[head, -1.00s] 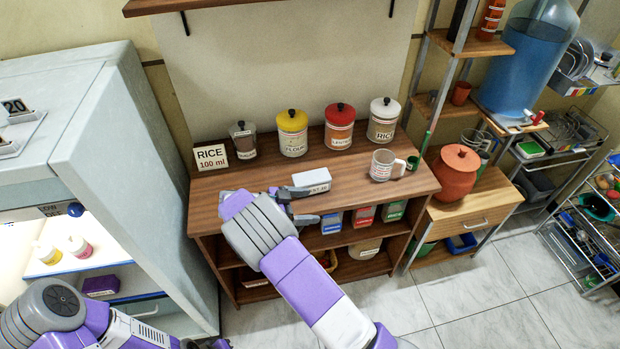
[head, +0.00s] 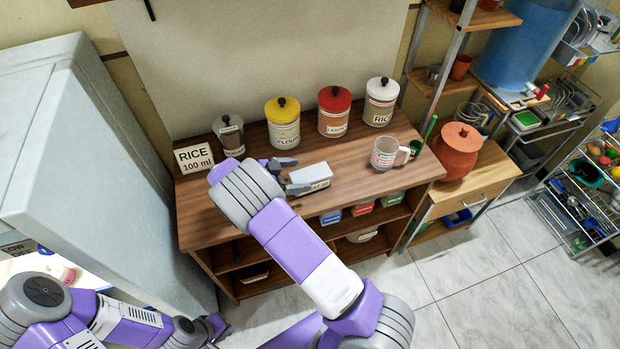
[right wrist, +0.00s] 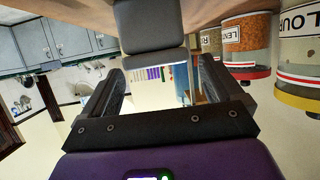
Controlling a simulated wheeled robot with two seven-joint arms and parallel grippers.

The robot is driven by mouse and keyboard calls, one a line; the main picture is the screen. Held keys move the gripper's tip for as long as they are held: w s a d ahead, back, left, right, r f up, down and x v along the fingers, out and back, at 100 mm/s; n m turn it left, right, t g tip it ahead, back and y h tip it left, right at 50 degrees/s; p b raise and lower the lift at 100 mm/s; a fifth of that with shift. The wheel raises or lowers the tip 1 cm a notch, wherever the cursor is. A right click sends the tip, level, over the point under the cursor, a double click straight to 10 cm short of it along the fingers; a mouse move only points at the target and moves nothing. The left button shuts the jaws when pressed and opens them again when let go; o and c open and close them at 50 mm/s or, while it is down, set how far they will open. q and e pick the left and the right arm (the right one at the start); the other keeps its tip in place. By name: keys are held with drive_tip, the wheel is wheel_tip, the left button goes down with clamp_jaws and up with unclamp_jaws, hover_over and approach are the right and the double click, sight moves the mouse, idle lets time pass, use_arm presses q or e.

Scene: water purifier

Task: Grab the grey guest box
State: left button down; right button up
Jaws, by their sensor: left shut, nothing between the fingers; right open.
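The grey guest box (head: 312,175) is a small pale grey block with a lettered front, lying on the wooden counter (head: 350,163). My right gripper (head: 291,176) is open at the box's left end, with fingers spread and apparently not closed on it. In the right wrist view, which is upside down, a grey block that looks like the box (right wrist: 152,28) shows at the top middle, beyond the open fingers (right wrist: 165,85). My left gripper (head: 214,326) is low at the bottom left, shut and empty, away from the counter and partly hidden.
Several lidded jars (head: 283,125) line the back of the counter. A rice card (head: 194,158) stands at the left and a clear measuring mug (head: 384,153) to the box's right. A fridge (head: 90,150) stands left; open counter lies between box and mug.

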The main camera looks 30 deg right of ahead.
sight(306, 175)
drive_tip(key=x, duration=0.4)
drive_tip(key=shift+f, duration=0.2)
drive_tip(key=shift+a, duration=0.1)
drive_tip(key=c, duration=1.3)
drive_tip(key=shift+r, duration=0.1)
